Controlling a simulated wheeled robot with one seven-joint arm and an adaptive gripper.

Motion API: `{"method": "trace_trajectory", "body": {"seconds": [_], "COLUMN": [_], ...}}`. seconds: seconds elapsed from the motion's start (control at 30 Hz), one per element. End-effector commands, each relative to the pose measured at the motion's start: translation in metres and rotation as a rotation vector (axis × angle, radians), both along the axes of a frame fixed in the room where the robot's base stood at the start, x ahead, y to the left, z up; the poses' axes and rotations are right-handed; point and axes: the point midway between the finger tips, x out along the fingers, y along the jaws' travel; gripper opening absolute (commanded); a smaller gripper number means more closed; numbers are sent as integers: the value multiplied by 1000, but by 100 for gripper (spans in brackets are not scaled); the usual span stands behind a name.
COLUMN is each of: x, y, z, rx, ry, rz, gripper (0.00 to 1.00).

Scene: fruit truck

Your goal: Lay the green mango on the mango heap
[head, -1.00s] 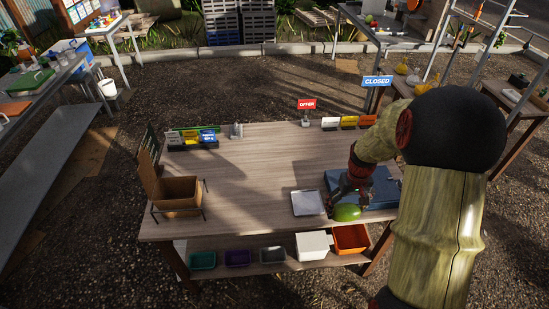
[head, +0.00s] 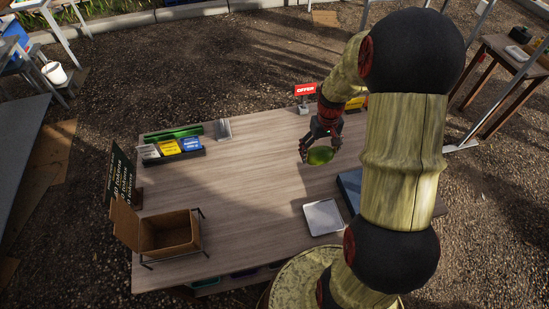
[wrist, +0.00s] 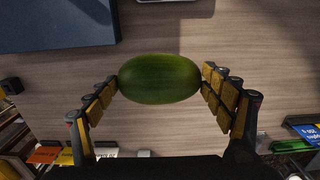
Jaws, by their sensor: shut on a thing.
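The green mango (head: 320,155) is held in my gripper (head: 324,143) above the wooden table (head: 250,190), toward its back right. In the wrist view the mango (wrist: 159,79) lies crosswise between the two padded fingers of my gripper (wrist: 160,86), which touch it at both ends. Table surface shows around it, so it looks lifted, though the exact height is hard to tell. No mango heap can be made out in the frames.
A silver tray (head: 323,217) and a blue flat box (head: 349,188) lie at the table's right. An open brown box (head: 170,234) stands at the front left. Card holders (head: 180,147) and a red OFFER sign (head: 305,89) line the back edge. The table's middle is clear.

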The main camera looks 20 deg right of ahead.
Motion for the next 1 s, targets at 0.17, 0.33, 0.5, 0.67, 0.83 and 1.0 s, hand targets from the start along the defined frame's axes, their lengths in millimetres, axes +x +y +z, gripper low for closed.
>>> {"method": "trace_trajectory", "body": {"seconds": [0.17, 0.33, 0.5, 0.67, 0.83, 1.0], "x": [18, 44, 67, 81, 88, 93], "y": [20, 48, 73, 88, 95, 101], "z": [-13, -30, -53, -78, -89, -98], "rx": [0, 0, 1, 0, 0, 0], "ry": [0, 1, 3, 1, 0, 0], "rz": [7, 6, 4, 2, 1, 1], "gripper": [67, 67, 67, 67, 67, 67]}}
